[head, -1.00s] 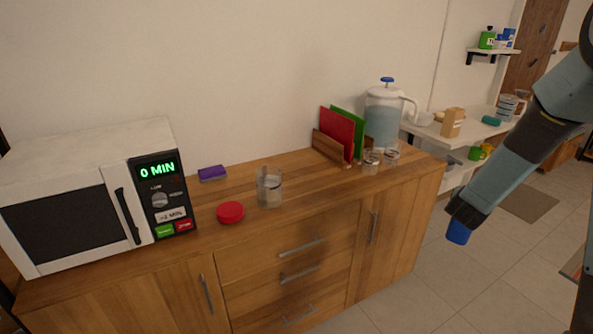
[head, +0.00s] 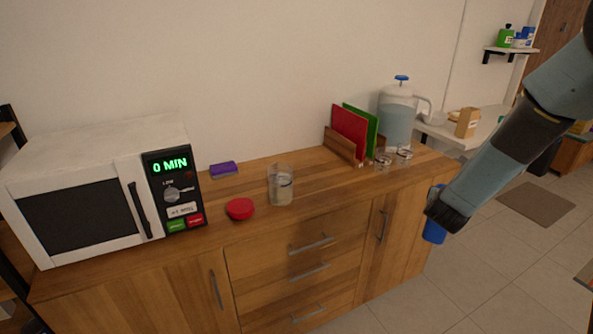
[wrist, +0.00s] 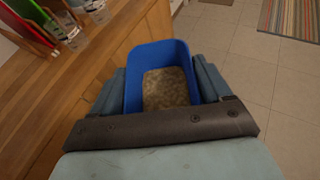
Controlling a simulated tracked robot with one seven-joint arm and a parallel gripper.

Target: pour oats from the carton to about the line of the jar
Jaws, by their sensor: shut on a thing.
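A blue carton (head: 434,231) is held in my gripper, in front of the cabinet's right end and apart from the counter. In the wrist view the blue carton (wrist: 160,52) is open at the top, with oats (wrist: 166,88) inside. My gripper (wrist: 163,95) is shut on it, a finger on each side. In the head view my arm hides part of the carton and the fingertips. A clear glass jar (head: 281,186) stands upright on the counter, to the left of my gripper. It has pale contents in its lower part; I cannot make out a line on it.
A red lid (head: 239,208) lies left of the jar, with a purple sponge (head: 223,169) behind. A microwave (head: 95,195) fills the left end. Small glasses (head: 383,161), a board rack (head: 342,147) and a water dispenser (head: 397,115) stand at the right.

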